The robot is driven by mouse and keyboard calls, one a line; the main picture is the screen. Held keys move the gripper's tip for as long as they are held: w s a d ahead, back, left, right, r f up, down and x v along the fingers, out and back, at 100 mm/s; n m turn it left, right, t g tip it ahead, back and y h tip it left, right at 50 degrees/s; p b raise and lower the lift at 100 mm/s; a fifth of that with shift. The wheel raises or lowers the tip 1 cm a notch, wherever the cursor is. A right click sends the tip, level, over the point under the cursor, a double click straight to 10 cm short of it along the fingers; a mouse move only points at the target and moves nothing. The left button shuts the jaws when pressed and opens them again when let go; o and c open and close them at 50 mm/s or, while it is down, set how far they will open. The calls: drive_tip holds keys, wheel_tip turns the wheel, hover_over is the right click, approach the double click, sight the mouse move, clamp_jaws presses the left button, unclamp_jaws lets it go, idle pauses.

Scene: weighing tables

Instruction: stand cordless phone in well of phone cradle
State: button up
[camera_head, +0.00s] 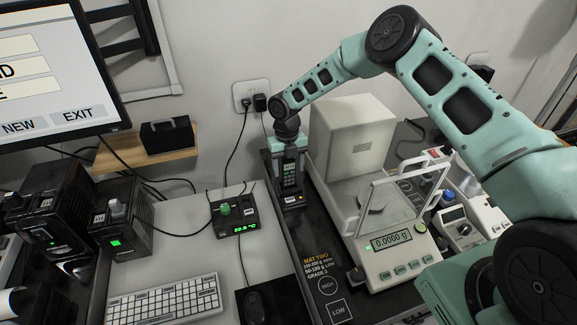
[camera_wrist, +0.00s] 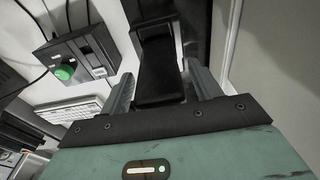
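The dark cordless phone (camera_head: 290,174) is upright, its keypad and small lit screen facing the head camera. Its lower end is at the black phone cradle (camera_head: 292,201); I cannot tell whether it is fully seated in the well. My gripper (camera_head: 289,150) points down over the phone's upper part, with its fingers on either side. In the wrist view the phone (camera_wrist: 160,75) lies between the two fingers, which appear closed on its sides. The cradle is largely hidden behind the phone there.
A white balance (camera_head: 397,262) with a glass draft shield stands close on the right of the cradle. A black box with a green knob (camera_head: 236,220) is to the left. A keyboard (camera_head: 163,303) and mouse (camera_head: 254,305) lie in front. The wall is close behind.

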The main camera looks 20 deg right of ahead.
drive_tip(key=shift+r+p, duration=0.3)
drive_tip(key=r+b, duration=0.1)
drive_tip(key=r, duration=0.2)
drive_tip(key=w+r+b, duration=0.1)
drive_tip(key=r, duration=0.3)
drive_tip(key=r+b, duration=0.2)
drive_tip(key=r, duration=0.2)
drive_tip(key=shift+w, duration=0.2)
drive_tip(key=shift+a+r, duration=0.1)
drive_tip(key=shift+r, duration=0.25)
drive_tip(key=s+a+r+m, duration=0.5)
drive_tip(key=s, duration=0.4)
drive_tip(key=s+a+r+m, duration=0.5)
drive_tip(key=s, duration=0.3)
drive_tip(key=s+d+r+m, duration=0.1)
drive_tip(key=s+d+m, duration=0.1)
drive_tip(key=s+m, duration=0.7)
drive_tip(key=s+d+r+m+t, duration=0.1)
drive_tip(key=s+d+m, duration=0.1)
drive_tip(key=s+m, duration=0.7)
drive_tip(key=s, duration=0.6)
drive_tip(key=shift+s+r+y, duration=0.25)
drive_tip(key=shift+r+y, duration=0.05)
drive_tip(key=shift+r, duration=0.05)
